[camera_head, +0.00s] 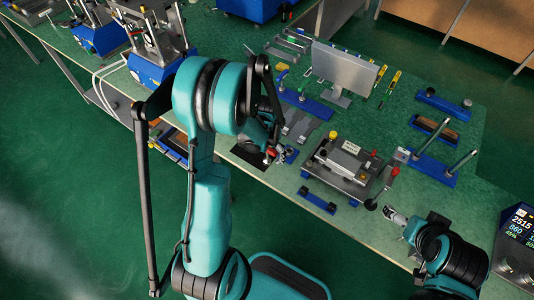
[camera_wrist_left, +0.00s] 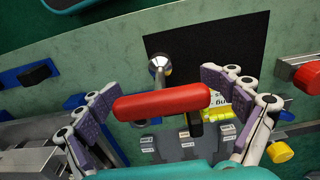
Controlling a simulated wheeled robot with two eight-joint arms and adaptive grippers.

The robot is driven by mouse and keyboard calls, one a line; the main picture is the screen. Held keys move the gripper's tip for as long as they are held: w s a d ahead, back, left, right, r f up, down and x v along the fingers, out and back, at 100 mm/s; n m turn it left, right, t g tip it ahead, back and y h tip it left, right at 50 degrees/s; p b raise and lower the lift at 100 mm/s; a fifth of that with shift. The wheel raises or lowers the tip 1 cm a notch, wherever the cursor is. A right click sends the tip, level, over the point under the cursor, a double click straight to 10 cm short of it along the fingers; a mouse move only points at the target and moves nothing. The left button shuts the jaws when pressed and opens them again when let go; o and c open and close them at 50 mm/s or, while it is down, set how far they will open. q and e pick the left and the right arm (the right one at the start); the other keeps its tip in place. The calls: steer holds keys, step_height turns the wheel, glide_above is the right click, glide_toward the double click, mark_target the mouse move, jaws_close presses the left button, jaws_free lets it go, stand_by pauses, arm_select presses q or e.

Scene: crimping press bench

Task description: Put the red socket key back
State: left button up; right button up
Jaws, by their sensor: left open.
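The red socket key has a red bar handle (camera_wrist_left: 160,102) and a metal shank ending in a round socket, seen in the left wrist view over the bench near a black mat (camera_wrist_left: 225,45). In the head view a small red part of the key (camera_head: 271,153) shows below my left gripper (camera_head: 274,146), largely hidden by my arm. My left gripper (camera_wrist_left: 161,88) is open, its purple-padded fingers on either side of the red handle. Contact cannot be told. My right gripper (camera_head: 396,216) is at the bench's front edge; its jaw state is unclear.
A grey plate with labelled slots (camera_wrist_left: 180,148) lies close by the key in the left wrist view. A press fixture with a red-knobbed lever (camera_head: 345,165) stands right of my left gripper.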

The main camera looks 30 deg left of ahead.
arm_select(q)
step_height(320, 180, up, 11)
steer(key=p, duration=0.3)
steer(key=shift+p, duration=0.4)
steer(key=shift+r, duration=0.7)
steer(key=s+d+r+n+t, duration=0.1)
steer(key=s+d+r+t, duration=0.6)
steer(key=s+d+r, duration=0.3)
step_height(320, 180, up, 3)
steer(key=shift+s+d, duration=0.3)
steer(key=shift+s, duration=0.2)
steer(key=shift+f, duration=0.1)
step_height(320, 180, down, 4)
steer(key=b, duration=0.4)
steer(key=shift+f, duration=0.25)
